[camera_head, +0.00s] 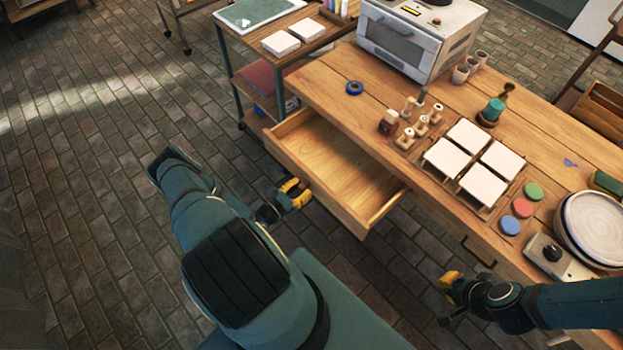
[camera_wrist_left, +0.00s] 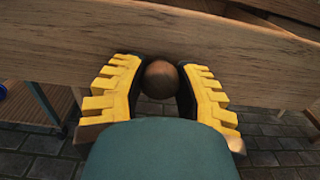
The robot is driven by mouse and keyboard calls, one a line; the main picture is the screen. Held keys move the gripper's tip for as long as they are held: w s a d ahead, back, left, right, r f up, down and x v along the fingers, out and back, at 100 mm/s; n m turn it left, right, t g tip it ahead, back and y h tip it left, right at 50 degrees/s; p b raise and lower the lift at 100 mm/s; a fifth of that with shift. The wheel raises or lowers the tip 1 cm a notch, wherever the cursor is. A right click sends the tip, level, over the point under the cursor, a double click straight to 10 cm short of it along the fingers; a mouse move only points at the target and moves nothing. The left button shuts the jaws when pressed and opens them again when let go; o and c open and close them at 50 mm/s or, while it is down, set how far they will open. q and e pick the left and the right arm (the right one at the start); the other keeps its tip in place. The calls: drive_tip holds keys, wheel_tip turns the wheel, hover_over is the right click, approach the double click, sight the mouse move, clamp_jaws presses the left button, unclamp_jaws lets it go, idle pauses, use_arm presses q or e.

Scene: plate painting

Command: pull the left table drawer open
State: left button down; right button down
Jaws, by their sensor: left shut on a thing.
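The left table drawer (camera_head: 338,165) stands well out from the wooden table (camera_head: 335,78), and its inside looks empty. My left gripper (camera_head: 296,190) is at the drawer's front face. In the left wrist view my left gripper's yellow fingers (camera_wrist_left: 158,88) are shut on a round brown knob (camera_wrist_left: 161,79) on the drawer front (camera_wrist_left: 160,45). The knob is hidden behind the gripper in the head view. My right gripper (camera_head: 447,285) is at the lower right, below the table's front edge and apart from it; I cannot tell its opening.
A small oven (camera_head: 405,45) stands at the table's back. White tiles (camera_head: 468,135), coloured discs (camera_head: 523,207) and a pottery wheel (camera_head: 597,225) lie on the table. A shelf cart (camera_head: 237,58) stands left of the table. The brick floor (camera_head: 90,190) at left is clear.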

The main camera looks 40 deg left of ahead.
use_arm(q)
drive_tip(key=shift+s, duration=0.35)
drive_tip(key=c, duration=0.6)
unclamp_jaws()
drive_tip(key=shift+s, duration=0.1)
drive_tip(key=s+a, duration=0.1)
drive_tip(key=s, duration=1)
drive_tip(key=shift+s, duration=0.4)
